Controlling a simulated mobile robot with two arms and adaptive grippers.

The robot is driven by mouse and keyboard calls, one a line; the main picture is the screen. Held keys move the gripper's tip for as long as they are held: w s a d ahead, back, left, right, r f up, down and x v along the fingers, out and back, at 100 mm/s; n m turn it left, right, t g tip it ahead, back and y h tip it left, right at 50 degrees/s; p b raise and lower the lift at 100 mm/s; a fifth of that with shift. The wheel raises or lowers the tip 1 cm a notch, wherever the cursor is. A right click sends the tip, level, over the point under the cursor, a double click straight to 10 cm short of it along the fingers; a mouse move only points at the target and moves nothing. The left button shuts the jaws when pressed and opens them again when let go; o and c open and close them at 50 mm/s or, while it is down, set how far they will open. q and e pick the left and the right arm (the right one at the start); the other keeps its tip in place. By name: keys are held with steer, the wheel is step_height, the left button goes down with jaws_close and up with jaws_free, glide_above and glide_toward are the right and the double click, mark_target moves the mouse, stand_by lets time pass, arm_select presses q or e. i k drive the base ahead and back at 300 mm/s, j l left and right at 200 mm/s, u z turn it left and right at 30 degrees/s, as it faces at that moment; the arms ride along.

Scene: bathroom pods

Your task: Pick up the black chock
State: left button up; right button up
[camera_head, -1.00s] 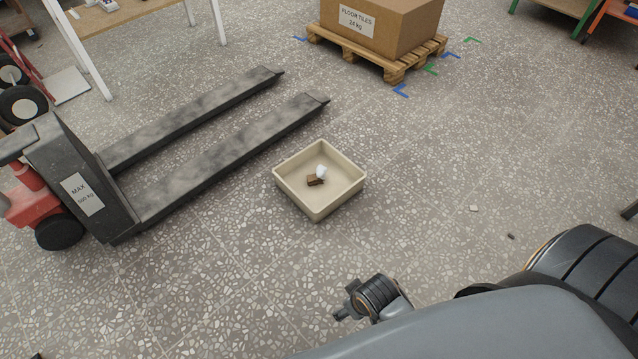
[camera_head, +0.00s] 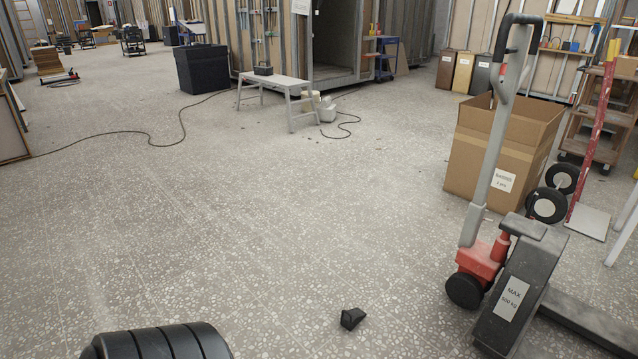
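The black chock (camera_head: 352,318) is a small dark wedge lying on the speckled floor, low in the head view and right of the middle. It sits a short way left of the pallet truck (camera_head: 512,290) and apart from it. A dark ribbed part of my own arm (camera_head: 160,343) shows at the bottom left. Neither of my grippers shows in the head view now.
A cardboard box (camera_head: 500,150) stands behind the pallet truck, with a hand truck (camera_head: 590,150) to its right. A grey bench (camera_head: 285,90) and a cable (camera_head: 150,135) are farther back. The floor left of the chock is wide and clear.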

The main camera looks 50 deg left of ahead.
mark_target(355, 311)
steer(key=u, duration=1.45)
